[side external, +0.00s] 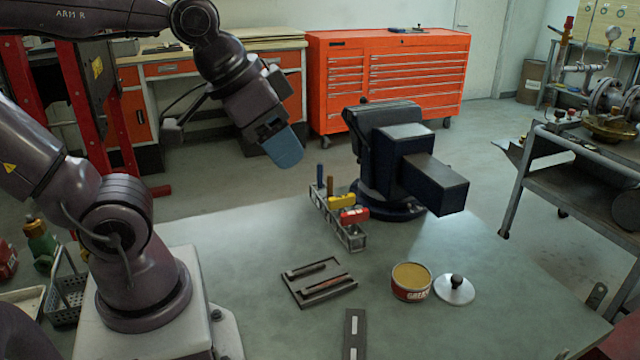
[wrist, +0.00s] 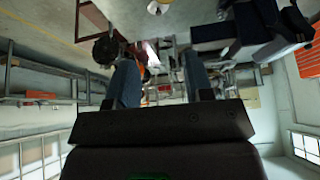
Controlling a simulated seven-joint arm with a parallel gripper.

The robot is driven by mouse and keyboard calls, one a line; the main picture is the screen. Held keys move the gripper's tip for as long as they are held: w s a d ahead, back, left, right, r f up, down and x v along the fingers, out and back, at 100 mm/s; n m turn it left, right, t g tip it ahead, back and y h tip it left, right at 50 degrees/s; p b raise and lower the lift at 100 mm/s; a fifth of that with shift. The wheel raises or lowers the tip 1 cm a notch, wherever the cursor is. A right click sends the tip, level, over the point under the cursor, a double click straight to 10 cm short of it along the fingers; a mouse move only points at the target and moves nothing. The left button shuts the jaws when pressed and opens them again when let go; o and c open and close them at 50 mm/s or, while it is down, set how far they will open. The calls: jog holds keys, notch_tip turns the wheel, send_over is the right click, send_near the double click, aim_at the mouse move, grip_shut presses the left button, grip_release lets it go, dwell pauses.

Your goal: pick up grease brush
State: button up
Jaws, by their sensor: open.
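My gripper (side external: 284,150) is raised above the back of the bench, left of the vise, with a blue finger pointing down and right. In the wrist view my gripper (wrist: 162,76) shows two blue fingers wide apart with nothing held between them. The grease brush cannot be told for certain. A small dark tray (side external: 345,291) on the bench holds two slim brown pieces (side external: 326,284), too small to identify. A rack (side external: 352,240) holds upright tools with blue and brown handles and yellow and red items. My gripper is well above and apart from all of these.
An open grease tin (side external: 411,290) and a round lid with a black knob (side external: 455,289) sit right of the tray. A large dark blue vise (side external: 397,170) stands behind the rack. A flat slotted metal strip (side external: 354,332) lies at the front. The right part of the bench is mostly clear.

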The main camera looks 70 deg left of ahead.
jog(key=w+a+f+m+t+y, duration=0.1)
jog(key=w+a+f+m, duration=0.1)
jog(key=w+a, duration=0.3)
jog(key=w+a+f+m+t+y, duration=0.1)
jog(key=w+a+f, duration=0.15)
jog(key=w, duration=0.45)
jog(key=w+a+f+m+t+y, duration=0.1)
jog(key=w+a+f+m+y, duration=0.1)
jog(key=w+a+f, duration=0.3)
jog(key=w+a+f+m+t+y, duration=0.1)
jog(key=w+a+f+m+y, duration=0.15)
jog(key=a, duration=0.55)
jog(key=m+t+y, duration=0.2)
jog(key=m+t, duration=0.4)
jog(key=m, duration=1.7)
send_near(318, 172)
jog(key=shift+n, duration=0.25)
jog(key=x, duration=0.5)
jog(key=shift+w+d+r, duration=0.1)
jog(key=shift+w+r, duration=0.1)
jog(key=shift+w, duration=0.2)
jog(key=shift+a+f+x, duration=0.1)
jog(key=shift+x, duration=1.2)
jog(key=shift+a+f+x, duration=0.15)
jog(key=shift+x, duration=1.2)
jog(key=shift+s, duration=0.15)
